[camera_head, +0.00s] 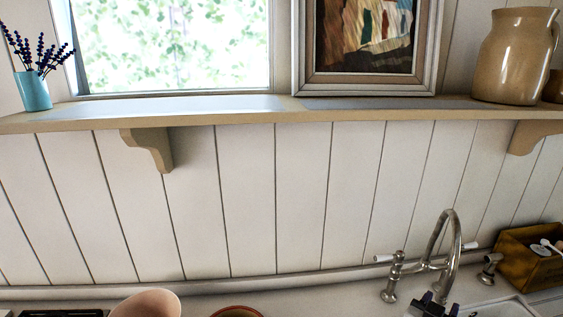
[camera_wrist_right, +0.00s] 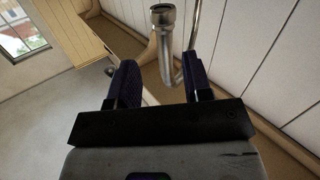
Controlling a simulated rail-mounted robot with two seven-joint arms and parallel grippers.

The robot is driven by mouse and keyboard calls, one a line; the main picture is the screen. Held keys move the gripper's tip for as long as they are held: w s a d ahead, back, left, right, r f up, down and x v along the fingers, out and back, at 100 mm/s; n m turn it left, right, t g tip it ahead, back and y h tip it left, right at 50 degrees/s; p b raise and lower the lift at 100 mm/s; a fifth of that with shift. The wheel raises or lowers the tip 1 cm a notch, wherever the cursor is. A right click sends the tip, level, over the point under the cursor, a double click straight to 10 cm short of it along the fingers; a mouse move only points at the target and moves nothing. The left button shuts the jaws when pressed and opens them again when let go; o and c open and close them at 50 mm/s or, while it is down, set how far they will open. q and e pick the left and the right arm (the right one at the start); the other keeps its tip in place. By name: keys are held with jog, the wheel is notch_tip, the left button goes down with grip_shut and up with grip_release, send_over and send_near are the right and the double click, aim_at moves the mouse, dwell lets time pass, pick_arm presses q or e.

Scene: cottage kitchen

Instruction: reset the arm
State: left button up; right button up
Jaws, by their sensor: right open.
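My right gripper (camera_head: 435,304) shows at the bottom edge of the head view, in front of the tap, with most of it cut off by the frame. In the right wrist view my right gripper (camera_wrist_right: 160,72) has its two dark fingers apart with nothing held between them. The metal tap (camera_head: 446,250) stands behind the gripper in the head view. In the wrist view the tap's spout end (camera_wrist_right: 163,18) shows beyond the gap between the fingers; I cannot tell how close it is. My left gripper is in neither view.
A wooden box (camera_head: 528,262) stands right of the sink (camera_head: 513,306). A pink bowl (camera_head: 146,303) and a reddish-brown bowl (camera_head: 237,312) sit at the lower edge. A shelf (camera_head: 330,117) above holds a large jug (camera_head: 515,55), a framed picture (camera_head: 300,50) and a blue vase (camera_head: 33,91).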

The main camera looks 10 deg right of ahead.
jog(key=s+a+f+n+y, duration=0.4)
jog(key=s+a+y, duration=0.1)
jog(key=a+y, duration=0.25)
jog(key=s+a+f+n+y, duration=0.4)
jog(key=s+a+y, duration=0.15)
jog(key=a, duration=0.25)
jog(key=s+a+f+n+g+y, duration=0.1)
jog(key=s+f+n+g, duration=0.15)
jog(key=s+f, duration=0.7)
jog(key=s+a+f+n+g, duration=0.1)
jog(key=s+f+g, duration=0.45)
jog(key=s, duration=0.75)
notch_tip(320, 180, up, 23)
jog(key=t+p, duration=0.1)
jog(key=p, duration=2.4)
jog(key=shift+w, duration=0.15)
jog(key=shift+r, duration=0.1)
